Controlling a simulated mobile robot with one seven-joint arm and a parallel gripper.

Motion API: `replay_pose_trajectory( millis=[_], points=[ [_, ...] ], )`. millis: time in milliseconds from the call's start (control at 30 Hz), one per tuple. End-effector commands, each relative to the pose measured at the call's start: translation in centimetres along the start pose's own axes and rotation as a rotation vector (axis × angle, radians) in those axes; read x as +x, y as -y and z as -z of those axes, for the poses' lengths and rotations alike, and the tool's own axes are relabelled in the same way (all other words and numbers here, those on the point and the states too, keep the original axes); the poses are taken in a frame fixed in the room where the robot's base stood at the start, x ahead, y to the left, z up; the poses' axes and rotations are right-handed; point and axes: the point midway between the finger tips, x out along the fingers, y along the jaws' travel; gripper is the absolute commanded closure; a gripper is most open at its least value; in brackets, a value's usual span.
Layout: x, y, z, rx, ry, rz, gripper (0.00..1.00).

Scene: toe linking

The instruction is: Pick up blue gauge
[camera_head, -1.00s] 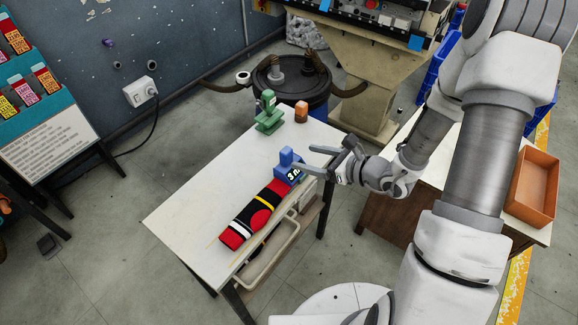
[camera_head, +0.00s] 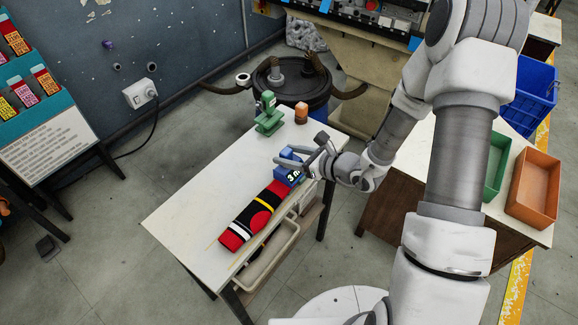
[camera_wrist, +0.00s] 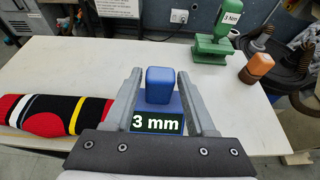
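The blue gauge (camera_wrist: 160,86), a block with a smaller knob on top and a "3 mm" label, stands upright on the white table. In the head view the blue gauge (camera_head: 288,173) is at the table's right edge, partly covered by my gripper. My gripper (camera_head: 281,157) is at the gauge. In the wrist view the two fingers of my gripper (camera_wrist: 159,74) are apart, one on each side of the knob, with a visible space between them and it. Contact is not visible.
A red, black and yellow sock (camera_head: 252,216) lies beside the gauge. A green gauge (camera_head: 268,117) and an orange object (camera_head: 301,113) stand at the table's far end. Orange (camera_head: 535,186) and green (camera_head: 495,165) bins sit on the right table. The white table's (camera_head: 195,210) left part is clear.

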Motion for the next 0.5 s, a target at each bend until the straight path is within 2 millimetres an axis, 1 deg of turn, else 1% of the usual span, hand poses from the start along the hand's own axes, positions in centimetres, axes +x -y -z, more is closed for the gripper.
replay_pose_trajectory(
  millis=[33, 167, 200, 267, 300, 500],
  points=[
    [-0.01, 0.00, 0.00, 0.000, 0.000, 0.000, 0.55],
    [-0.02, 0.00, 0.00, 0.000, 0.000, 0.000, 0.78],
    [-0.02, 0.00, 0.00, 0.000, 0.000, 0.000, 0.85],
    [-0.02, 0.00, -0.01, 0.000, 0.000, 0.000, 0.96],
    [-0.02, 0.00, -0.01, 0.000, 0.000, 0.000, 1.00],
    [-0.02, 0.00, -0.04, 0.000, 0.001, 0.000, 1.00]
  ],
)
